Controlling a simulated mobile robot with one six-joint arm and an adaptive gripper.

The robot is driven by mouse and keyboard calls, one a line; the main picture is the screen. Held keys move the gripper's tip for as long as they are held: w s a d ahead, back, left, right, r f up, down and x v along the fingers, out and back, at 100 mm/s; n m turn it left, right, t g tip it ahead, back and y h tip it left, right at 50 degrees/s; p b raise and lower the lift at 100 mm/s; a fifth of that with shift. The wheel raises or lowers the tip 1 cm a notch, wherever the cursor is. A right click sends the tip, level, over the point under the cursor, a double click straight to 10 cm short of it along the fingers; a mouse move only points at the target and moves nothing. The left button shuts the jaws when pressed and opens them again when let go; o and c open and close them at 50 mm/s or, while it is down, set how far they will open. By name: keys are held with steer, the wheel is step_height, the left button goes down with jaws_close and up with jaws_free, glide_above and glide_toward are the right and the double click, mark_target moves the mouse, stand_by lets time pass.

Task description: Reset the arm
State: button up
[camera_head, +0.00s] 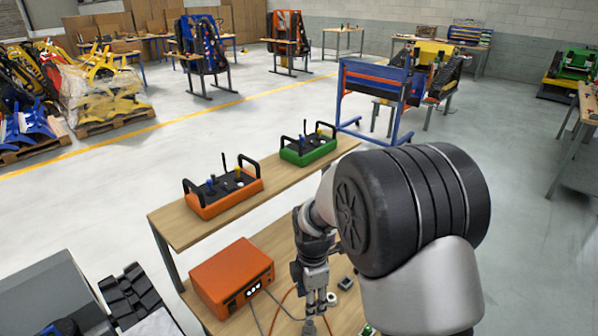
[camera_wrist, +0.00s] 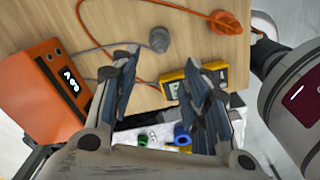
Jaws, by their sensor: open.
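My gripper (camera_head: 318,303) hangs at the end of my arm, pointing down over the lower wooden worktop (camera_head: 345,300) in the head view. In the wrist view its two fingers (camera_wrist: 166,66) are apart with nothing between them. The gripper is open and empty. Behind the right finger lies a yellow multimeter (camera_wrist: 209,75), partly hidden by that finger. My arm's large dark joint and pale links cover much of the right half of the head view.
An orange box with a lit display (camera_head: 232,277) stands left of my gripper, cables running from it. Orange (camera_head: 225,195) and green (camera_head: 308,148) control units sit on the raised shelf (camera_head: 185,226). A grey round piece (camera_wrist: 160,39) and orange cable lie on the worktop. Open floor lies beyond.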

steer(key=s+d+r+m+t, duration=0.1)
steer(key=s+d+r+m, duration=0.3)
steer(key=r, duration=0.5)
steer(key=s+d+r+m+t, duration=0.1)
steer(key=s+d+r+m, duration=0.1)
steer(key=s+r+m, duration=0.5)
steer(key=s+d+r+m+t, duration=0.1)
steer(key=s+d+r+m, duration=0.1)
steer(key=s+m, duration=0.3)
steer(key=s+d+r+m+t, duration=0.1)
steer(key=s+r+m, duration=0.2)
steer(key=s+m, duration=0.2)
steer(key=s, duration=0.3)
steer(key=shift+d+r+t, duration=0.3)
steer(key=shift+d, duration=0.1)
